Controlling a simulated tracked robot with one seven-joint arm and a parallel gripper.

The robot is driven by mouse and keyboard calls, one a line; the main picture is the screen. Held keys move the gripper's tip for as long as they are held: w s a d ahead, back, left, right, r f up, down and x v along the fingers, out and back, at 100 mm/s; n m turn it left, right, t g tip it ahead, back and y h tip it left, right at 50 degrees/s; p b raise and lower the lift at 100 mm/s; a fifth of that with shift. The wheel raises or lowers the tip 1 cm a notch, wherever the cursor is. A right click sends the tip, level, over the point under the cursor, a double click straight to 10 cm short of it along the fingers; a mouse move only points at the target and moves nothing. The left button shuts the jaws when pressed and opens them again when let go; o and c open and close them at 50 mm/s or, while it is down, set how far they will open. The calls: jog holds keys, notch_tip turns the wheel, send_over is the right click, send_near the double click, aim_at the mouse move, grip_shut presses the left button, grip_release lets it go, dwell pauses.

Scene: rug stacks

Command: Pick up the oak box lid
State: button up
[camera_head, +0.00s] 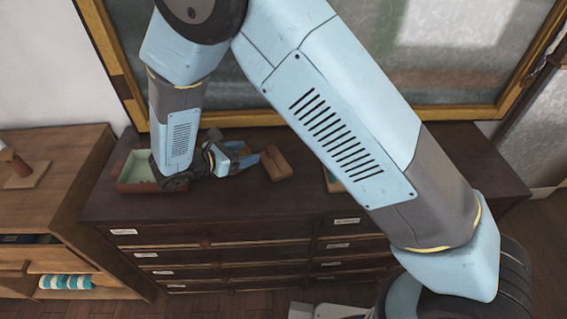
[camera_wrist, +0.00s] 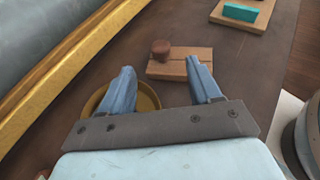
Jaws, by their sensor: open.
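A yellow round dish (camera_wrist: 150,101) lies beneath my gripper. A board with a teal block (camera_wrist: 240,12) lies beyond the lid. A green-lined box (camera_head: 133,172) stands at the dresser's left end. A gold-framed mirror (camera_wrist: 75,55) rises behind. A lower wooden shelf (camera_head: 60,190) stands left.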

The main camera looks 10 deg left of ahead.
aim_at(269, 148)
jog(key=x, duration=0.7)
jog(key=shift+w+d+f, duration=0.1)
jog(key=shift+x, duration=2.65)
jog(key=shift+f, duration=0.15)
jog(key=shift+c, duration=0.2)
grip_shut()
